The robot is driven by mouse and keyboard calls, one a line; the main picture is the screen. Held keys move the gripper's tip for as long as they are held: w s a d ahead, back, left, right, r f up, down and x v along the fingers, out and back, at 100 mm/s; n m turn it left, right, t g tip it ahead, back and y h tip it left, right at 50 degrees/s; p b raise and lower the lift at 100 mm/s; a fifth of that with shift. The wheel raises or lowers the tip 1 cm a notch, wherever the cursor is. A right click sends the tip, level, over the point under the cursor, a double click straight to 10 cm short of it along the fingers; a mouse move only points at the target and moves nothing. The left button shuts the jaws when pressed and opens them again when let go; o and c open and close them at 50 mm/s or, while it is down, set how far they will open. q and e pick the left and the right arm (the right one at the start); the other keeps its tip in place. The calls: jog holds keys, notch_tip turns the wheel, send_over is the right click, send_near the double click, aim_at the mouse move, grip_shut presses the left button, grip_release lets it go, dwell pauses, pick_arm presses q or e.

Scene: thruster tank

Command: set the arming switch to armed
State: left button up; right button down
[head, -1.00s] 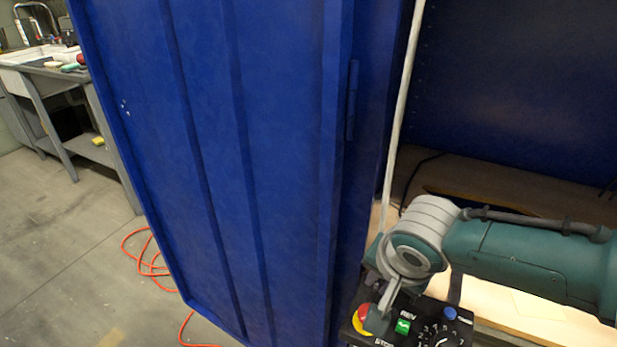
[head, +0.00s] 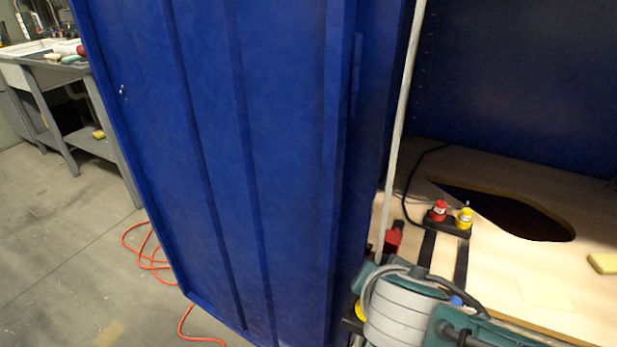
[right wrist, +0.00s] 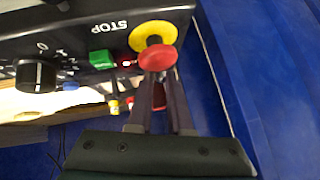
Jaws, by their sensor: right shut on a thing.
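The black control box (right wrist: 75,35) fills the upper left of the right wrist view, with the word STOP upside down. Its red stop knob (right wrist: 158,57) on a yellow base (right wrist: 152,33) stands at the fingertips. My right gripper (right wrist: 159,78) is shut on a narrow thing, taken as the arming switch, mostly hidden at the knob. Red shows in the gap between the fingers. The switch's position cannot be read. In the head view my right arm hides the gripper and most of the box. My left gripper is not in view.
A tall blue door panel (head: 230,170) fills the left. A pale rod (head: 398,130) stands beside it. The wooden top (head: 590,215) has a dark cutout (head: 510,213), red (head: 438,210) and yellow (head: 463,217) caps. An orange cable (head: 140,250) lies on the floor.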

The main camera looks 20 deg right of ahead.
jog(key=c, duration=0.9)
grip_release()
jog(key=shift+o, duration=0.2)
jog(key=p+v, duration=0.3)
jog(key=v, duration=0.6)
jog(key=shift+d, duration=0.1)
jog(key=shift+s+a+r+p, duration=0.2)
jog(key=shift+s+r+p, duration=0.1)
jog(key=shift+s+p, duration=0.05)
